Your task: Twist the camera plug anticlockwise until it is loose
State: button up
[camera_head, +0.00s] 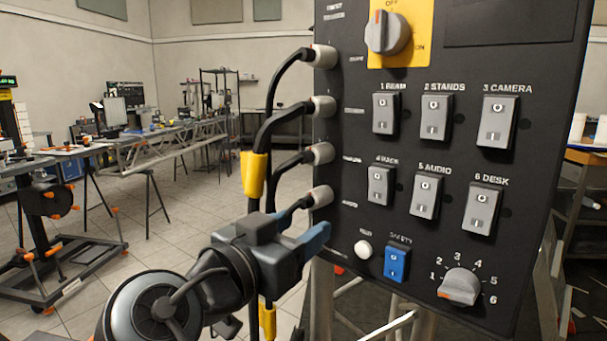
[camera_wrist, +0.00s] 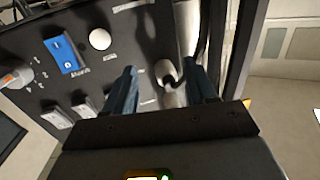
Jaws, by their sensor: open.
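Several pale round plugs with black cables run down the left edge of the black panel (camera_head: 455,60). They are the top plug (camera_head: 323,57), the second plug (camera_head: 322,107), the third plug (camera_head: 320,153) and the lowest plug (camera_head: 321,196). The labels beside them are too small to tell which is the camera plug. My gripper (camera_head: 305,228) is open, just below and left of the lowest plug. In the wrist view, a pale plug (camera_wrist: 172,100) shows between the blue fingers, apparently untouched, partly in shadow.
The panel carries rocker switches (camera_head: 435,115), a yellow-backed rotary switch (camera_head: 388,33), a white button (camera_head: 363,249), a blue safety switch (camera_head: 397,262) and a numbered knob (camera_head: 461,286). Black cables with yellow sleeves (camera_head: 254,174) hang close by my gripper. A truss table (camera_head: 165,145) stands far left.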

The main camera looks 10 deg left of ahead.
aim_at(311, 159)
jog(key=s+a+r+m+h, duration=0.2)
jog(key=a+r+m, duration=0.15)
jog(key=r, duration=0.55)
jog(key=shift+g, duration=0.4)
jog(key=x, duration=0.8)
jog(key=shift+s+d+p, duration=0.25)
jog(key=shift+p, duration=0.05)
jog(key=shift+c, duration=0.2)
grip_shut()
